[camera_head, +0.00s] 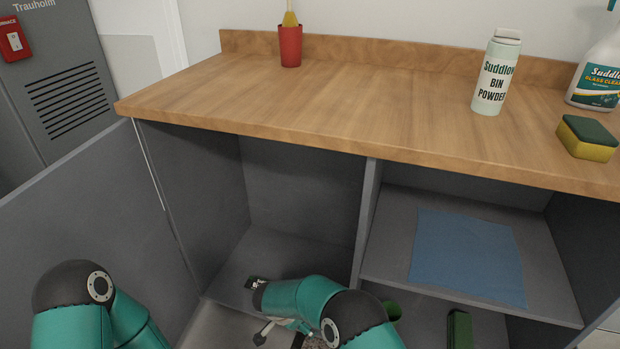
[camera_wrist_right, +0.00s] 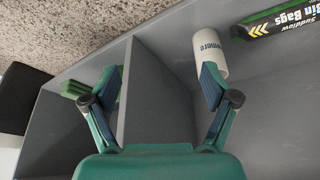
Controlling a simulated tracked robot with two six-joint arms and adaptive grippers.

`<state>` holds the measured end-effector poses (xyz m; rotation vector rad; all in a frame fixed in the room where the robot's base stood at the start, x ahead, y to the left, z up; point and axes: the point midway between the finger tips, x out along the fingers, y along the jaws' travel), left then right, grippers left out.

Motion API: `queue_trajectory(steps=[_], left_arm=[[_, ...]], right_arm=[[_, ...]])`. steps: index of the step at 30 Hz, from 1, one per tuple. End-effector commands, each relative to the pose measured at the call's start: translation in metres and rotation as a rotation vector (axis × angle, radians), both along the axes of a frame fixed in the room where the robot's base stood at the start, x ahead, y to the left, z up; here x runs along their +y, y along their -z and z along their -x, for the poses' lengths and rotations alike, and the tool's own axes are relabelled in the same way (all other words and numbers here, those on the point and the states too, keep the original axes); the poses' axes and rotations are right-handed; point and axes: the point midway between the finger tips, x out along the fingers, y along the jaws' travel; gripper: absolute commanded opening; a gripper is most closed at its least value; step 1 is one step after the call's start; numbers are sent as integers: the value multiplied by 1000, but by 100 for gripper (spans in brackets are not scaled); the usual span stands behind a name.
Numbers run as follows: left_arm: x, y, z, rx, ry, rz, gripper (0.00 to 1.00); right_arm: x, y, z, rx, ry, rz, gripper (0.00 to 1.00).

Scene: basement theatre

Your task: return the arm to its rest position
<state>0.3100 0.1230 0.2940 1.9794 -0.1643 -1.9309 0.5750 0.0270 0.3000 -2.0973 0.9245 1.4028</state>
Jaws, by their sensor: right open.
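My right arm reaches into the open grey cabinet, low in the left compartment, in the head view. My right gripper (camera_wrist_right: 158,82) is open in the right wrist view, its two fingers spread wide with nothing held between them. The edge of a grey divider panel (camera_wrist_right: 128,95) shows between the fingers. A white cylinder (camera_wrist_right: 209,50) with dark lettering is close to one fingertip; I cannot tell whether they touch. In the head view the arm hides most of the gripper. My left arm shows at the lower left, but its gripper is out of view.
The wooden countertop (camera_head: 330,100) overhangs the cabinet. An open door (camera_head: 90,230) is at left. A blue cloth (camera_head: 465,255) lies on the right shelf (camera_head: 390,255). A bin-bag roll (camera_wrist_right: 275,20) lies inside. Bin powder (camera_head: 494,75) and a sponge (camera_head: 587,138) stand above.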

Motion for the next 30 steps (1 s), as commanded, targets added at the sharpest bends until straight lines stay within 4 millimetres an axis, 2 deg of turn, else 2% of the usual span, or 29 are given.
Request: queue_trajectory(steps=[5, 14, 17, 22, 27, 30], left_arm=[[0, 0, 0, -1, 0, 0, 89], [0, 0, 0, 0, 0, 0, 89], [0, 0, 0, 0, 0, 0, 89], [0, 0, 0, 0, 0, 0, 89], [0, 0, 0, 0, 0, 0, 89], [0, 0, 0, 0, 0, 0, 89]], right_arm=[[-6, 12, 15, 78, -62, -35, 86], [-24, 36, 62, 259, -236, -169, 86], [-33, 42, 84, 313, -300, -239, 86], [-53, 46, 132, 372, -428, -400, 86], [-82, 36, 186, 325, -555, -550, 86], [-99, 28, 210, 277, -604, -573, 86]])
